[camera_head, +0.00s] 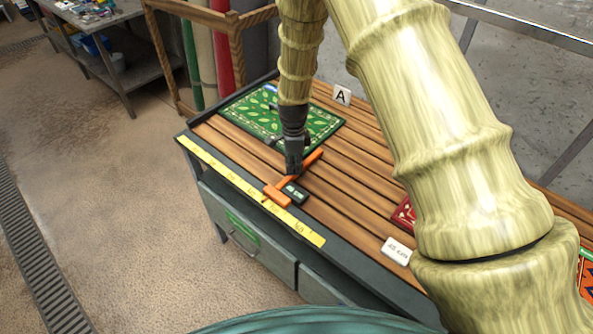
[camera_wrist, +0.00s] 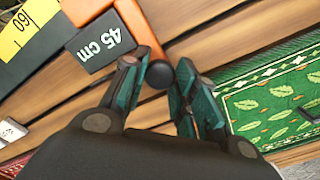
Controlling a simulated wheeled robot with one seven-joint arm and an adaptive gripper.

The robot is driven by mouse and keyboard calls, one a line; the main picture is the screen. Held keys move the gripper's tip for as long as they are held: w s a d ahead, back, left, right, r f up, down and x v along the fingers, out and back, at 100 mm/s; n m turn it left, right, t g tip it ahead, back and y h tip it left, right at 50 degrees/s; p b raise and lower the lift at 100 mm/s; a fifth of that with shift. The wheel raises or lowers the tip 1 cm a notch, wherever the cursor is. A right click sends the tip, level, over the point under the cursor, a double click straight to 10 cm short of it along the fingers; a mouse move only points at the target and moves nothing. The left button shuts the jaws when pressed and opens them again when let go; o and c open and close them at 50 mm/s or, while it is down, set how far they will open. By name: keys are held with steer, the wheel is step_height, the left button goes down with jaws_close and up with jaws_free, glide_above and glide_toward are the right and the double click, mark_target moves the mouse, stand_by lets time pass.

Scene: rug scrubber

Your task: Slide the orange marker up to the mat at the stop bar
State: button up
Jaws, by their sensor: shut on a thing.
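The orange marker (camera_head: 276,194) is T-shaped. Its crosspiece lies by the yellow ruler and its long arm runs across the wooden slats, with its tip near the green mat's front right side. In the wrist view the marker (camera_wrist: 138,22) is partly cut off at the top. My gripper (camera_head: 293,168) is over the marker, its fingers shut on a round black knob (camera_wrist: 160,74). A dark "45 cm" block (camera_wrist: 105,44) sits beside the marker. The green leaf-patterned mat (camera_head: 285,118) lies toward the dark stop bar (camera_head: 213,110) at the bench's left end.
A yellow ruler (camera_head: 228,175) runs along the bench's front edge. A white labelled block (camera_head: 396,250) and a red mat (camera_head: 403,213) lie to the right. An "A" sign (camera_head: 341,95) stands behind the green mat. My arm hides much of the right side.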

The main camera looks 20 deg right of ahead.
steer(key=shift+w+r, duration=0.1)
steer(key=shift+w, duration=0.25)
steer(key=o, duration=0.9)
steer(key=shift+s, duration=0.1)
steer(key=shift+a, duration=0.1)
step_height(320, 180, up, 12)
